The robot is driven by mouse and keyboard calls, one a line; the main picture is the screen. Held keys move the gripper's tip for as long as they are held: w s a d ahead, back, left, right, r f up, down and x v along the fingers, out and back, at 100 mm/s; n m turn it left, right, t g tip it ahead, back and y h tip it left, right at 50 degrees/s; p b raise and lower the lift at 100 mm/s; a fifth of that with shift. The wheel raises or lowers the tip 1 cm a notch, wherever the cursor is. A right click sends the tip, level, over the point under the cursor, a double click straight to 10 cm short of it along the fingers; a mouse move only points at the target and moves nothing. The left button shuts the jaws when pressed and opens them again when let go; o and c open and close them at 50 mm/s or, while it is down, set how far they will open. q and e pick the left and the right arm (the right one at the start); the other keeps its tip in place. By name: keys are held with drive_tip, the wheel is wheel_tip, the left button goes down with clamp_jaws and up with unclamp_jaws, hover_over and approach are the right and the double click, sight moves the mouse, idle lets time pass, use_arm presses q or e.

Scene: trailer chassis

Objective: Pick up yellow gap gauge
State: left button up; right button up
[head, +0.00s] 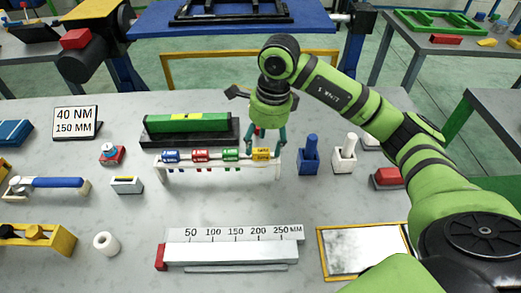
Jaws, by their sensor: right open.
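The yellow gap gauge (262,154) hangs at the right end of a white rack (220,181), beside the blue, red and green gauges. My right gripper (266,143) points down directly over the yellow gauge with its fingers open around the gauge's top. I cannot tell whether the fingers touch it. My left gripper is not in view.
A green level (187,124) lies on a black base behind the rack. A blue holder (310,158) and a white holder (344,156) stand to the right. A millimetre ruler block (230,251) lies in front. The table between rack and ruler is clear.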

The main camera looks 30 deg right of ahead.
sight(261, 152)
wheel_tip(261, 152, down, 2)
drive_tip(key=shift+w+f+p, duration=0.1)
drive_tip(key=shift+f+p, duration=0.1)
drive_tip(key=shift+p, duration=0.1)
drive_tip(key=shift+f, duration=0.3)
drive_tip(key=shift+a+f, duration=0.1)
drive_tip(key=shift+w, duration=0.1)
clamp_jaws()
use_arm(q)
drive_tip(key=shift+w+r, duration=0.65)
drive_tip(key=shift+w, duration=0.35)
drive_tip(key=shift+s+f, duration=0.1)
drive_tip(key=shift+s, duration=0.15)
